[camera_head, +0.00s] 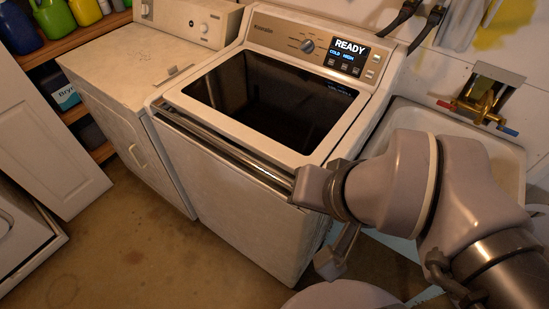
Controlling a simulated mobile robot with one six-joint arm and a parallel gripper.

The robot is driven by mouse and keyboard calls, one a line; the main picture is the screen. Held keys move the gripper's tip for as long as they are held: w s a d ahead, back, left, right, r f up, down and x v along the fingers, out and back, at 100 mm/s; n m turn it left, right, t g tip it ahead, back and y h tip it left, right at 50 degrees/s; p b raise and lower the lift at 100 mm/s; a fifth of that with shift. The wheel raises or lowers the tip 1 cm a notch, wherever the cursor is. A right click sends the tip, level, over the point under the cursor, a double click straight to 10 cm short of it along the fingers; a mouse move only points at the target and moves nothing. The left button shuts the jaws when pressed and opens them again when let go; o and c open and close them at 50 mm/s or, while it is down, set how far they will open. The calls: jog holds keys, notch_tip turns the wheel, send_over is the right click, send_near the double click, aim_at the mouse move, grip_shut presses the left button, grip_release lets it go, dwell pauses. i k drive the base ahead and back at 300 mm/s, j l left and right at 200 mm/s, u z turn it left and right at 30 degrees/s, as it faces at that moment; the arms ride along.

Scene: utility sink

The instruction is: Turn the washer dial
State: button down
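The washer (222,185) is the white top-loading machine in the middle, with a dark glass lid. Its dial (307,45) is a small dark round knob on the tan control panel (275,35) at the back of the machine. A lit display (347,50) right of the dial reads "READY" with "COLD" and "HIGH" below. My gripper (318,225) is at the washer's front right corner, low in front of the panel and well apart from the dial.
A white dryer (125,130) stands left of the washer. A utility sink (500,150) with a brass faucet (482,100) is at right. Shelves with bottles (52,18) are at upper left. Open floor (130,250) lies in front.

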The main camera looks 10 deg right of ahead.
aim_at(308, 45)
jog(key=i+j+z, duration=0.2)
jog(key=i+j, duration=0.15)
jog(key=j, duration=0.3)
jog(key=i+j, duration=0.2)
jog(key=i+j+z, duration=0.15)
jog(key=j, duration=0.3)
